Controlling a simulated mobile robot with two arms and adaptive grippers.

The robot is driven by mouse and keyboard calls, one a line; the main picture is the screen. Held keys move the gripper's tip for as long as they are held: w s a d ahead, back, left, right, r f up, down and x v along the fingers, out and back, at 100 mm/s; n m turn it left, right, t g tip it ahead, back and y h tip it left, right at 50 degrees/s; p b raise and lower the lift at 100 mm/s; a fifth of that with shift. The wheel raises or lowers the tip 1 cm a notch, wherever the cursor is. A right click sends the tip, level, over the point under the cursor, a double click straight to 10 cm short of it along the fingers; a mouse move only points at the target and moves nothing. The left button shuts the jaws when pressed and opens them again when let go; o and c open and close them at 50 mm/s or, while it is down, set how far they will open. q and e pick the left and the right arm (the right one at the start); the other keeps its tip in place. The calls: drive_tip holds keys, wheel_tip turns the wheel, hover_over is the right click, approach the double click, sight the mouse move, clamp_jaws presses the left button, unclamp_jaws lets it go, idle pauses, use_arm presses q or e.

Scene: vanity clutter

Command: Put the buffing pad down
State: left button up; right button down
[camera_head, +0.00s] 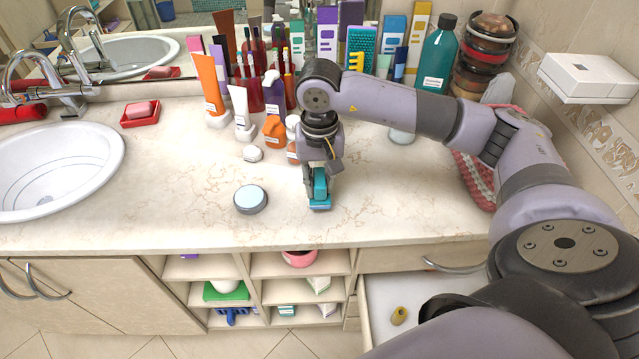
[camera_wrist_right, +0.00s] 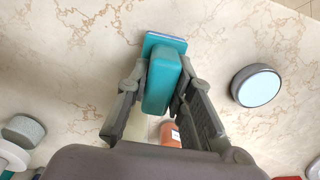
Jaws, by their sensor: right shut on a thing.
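The buffing pad (camera_head: 320,203) is a teal block with a flat, wider base edged in blue. My right gripper (camera_head: 314,180) points down over the front middle of the marble counter (camera_head: 410,205) and is shut on the pad's teal grip. In the right wrist view the pad (camera_wrist_right: 161,85) sits between the two fingers, its base side close to the counter. I cannot tell whether it touches the counter. My left gripper is in neither view.
A round grey container with a pale blue top (camera_head: 250,199) stands left of the pad. Tubes and bottles, including an orange bottle (camera_head: 274,131), crowd the back. The sink (camera_head: 55,168) is at left. An open drawer (camera_head: 385,310) lies below. Counter right of the pad is clear.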

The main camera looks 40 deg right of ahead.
drive_tip(key=shift+f, duration=0.9)
drive_tip(key=shift+f, duration=0.2)
drive_tip(key=c, duration=1.4)
unclamp_jaws()
drive_tip(key=shift+r, duration=0.1)
